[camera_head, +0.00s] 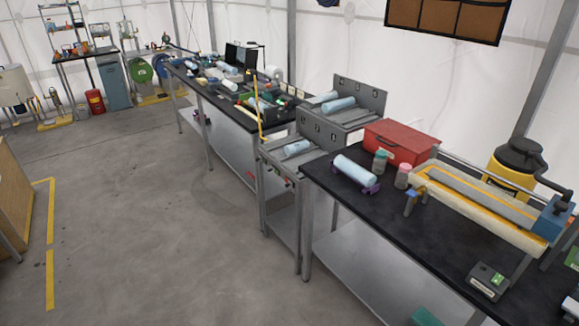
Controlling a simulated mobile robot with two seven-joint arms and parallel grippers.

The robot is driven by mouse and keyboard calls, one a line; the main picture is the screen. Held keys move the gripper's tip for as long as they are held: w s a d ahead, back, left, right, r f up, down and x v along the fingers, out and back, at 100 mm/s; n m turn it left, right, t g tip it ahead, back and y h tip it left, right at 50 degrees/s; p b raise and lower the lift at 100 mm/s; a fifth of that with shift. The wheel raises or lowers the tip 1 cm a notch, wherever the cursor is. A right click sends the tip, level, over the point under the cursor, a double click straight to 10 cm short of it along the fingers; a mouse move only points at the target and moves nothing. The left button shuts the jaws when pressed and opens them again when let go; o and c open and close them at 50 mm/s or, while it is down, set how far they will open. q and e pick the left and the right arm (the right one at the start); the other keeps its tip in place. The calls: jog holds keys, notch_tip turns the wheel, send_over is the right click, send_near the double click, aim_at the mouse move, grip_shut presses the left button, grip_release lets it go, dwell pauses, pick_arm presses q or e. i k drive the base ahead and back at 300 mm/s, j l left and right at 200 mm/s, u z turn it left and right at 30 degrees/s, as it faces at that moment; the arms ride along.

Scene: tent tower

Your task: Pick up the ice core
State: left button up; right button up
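Several pale blue cylinders look like ice cores, and I cannot tell which one the task means. The nearest cylinder (355,171) lies on a small purple support on the near black-topped table (330,192). A shorter cylinder (297,147) lies on the nearer grey metal stand (283,160). A thicker cylinder (338,105) lies on the grey metal stand behind it (362,117), beside a smaller pale piece (323,97). More pale cylinders lie on the far black bench, too small to tell apart. Neither of my grippers is in view.
A red toolbox (401,143), two small jars, a long beige tray device (478,210) and a small dark device (488,281) stand on the near table. A yellow container (516,165) is behind. The concrete floor (150,215) at left is mostly open, beside a wooden box (22,195).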

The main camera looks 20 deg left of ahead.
aim_at(365, 177)
jog(key=u, duration=0.2)
jog(key=i+j+u, duration=0.2)
jog(key=i+u, duration=0.45)
jog(key=i, duration=0.3)
